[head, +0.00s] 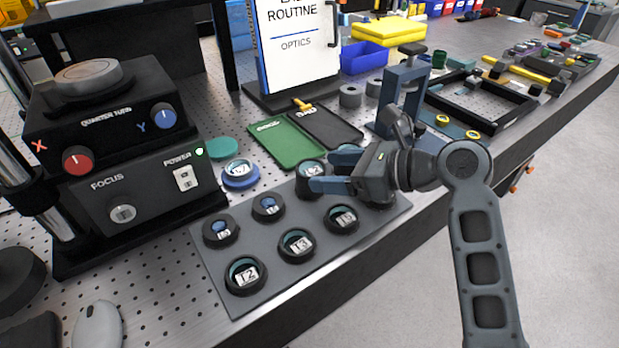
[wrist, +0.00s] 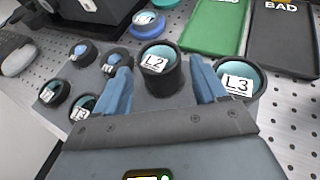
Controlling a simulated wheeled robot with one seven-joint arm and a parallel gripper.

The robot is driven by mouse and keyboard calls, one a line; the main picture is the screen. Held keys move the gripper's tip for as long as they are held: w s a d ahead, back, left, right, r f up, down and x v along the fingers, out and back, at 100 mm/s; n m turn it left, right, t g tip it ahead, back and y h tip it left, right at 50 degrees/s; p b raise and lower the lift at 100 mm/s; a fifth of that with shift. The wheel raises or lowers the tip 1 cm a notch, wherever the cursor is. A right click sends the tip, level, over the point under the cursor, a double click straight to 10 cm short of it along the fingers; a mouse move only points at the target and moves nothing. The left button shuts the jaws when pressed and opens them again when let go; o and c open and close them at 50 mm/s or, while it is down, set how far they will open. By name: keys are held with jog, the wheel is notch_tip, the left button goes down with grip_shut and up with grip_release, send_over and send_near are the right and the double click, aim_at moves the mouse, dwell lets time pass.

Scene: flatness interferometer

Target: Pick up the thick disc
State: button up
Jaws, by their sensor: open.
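Several labelled discs sit in black round holders on a grey mat (head: 215,262). The disc L2 (wrist: 155,60) stands in a tall black cup, also in the head view (head: 311,170). Disc L3 (wrist: 240,78) is to its right in the wrist view. T2 (head: 245,272), T3 (head: 298,243) and another T disc (head: 342,217) form the front row. No label names the thick disc, and I cannot tell thickness. My gripper (head: 325,168) is open and empty above the mat. In the wrist view its fingers (wrist: 161,80) appear on either side of L2; contact cannot be told.
Two small blue-centred pieces (head: 220,230) (head: 268,207) sit left of L2. A disc in a blue ring (head: 240,172) lies behind the mat. Green (head: 290,143) and black BAD (head: 333,128) trays lie beyond. The instrument (head: 130,160) stands left; the table edge is in front.

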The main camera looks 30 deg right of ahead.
aim_at(324, 172)
jog(key=x, duration=0.5)
jog(key=shift+f, duration=0.15)
jog(key=c, duration=0.9)
jog(key=shift+c, duration=0.2)
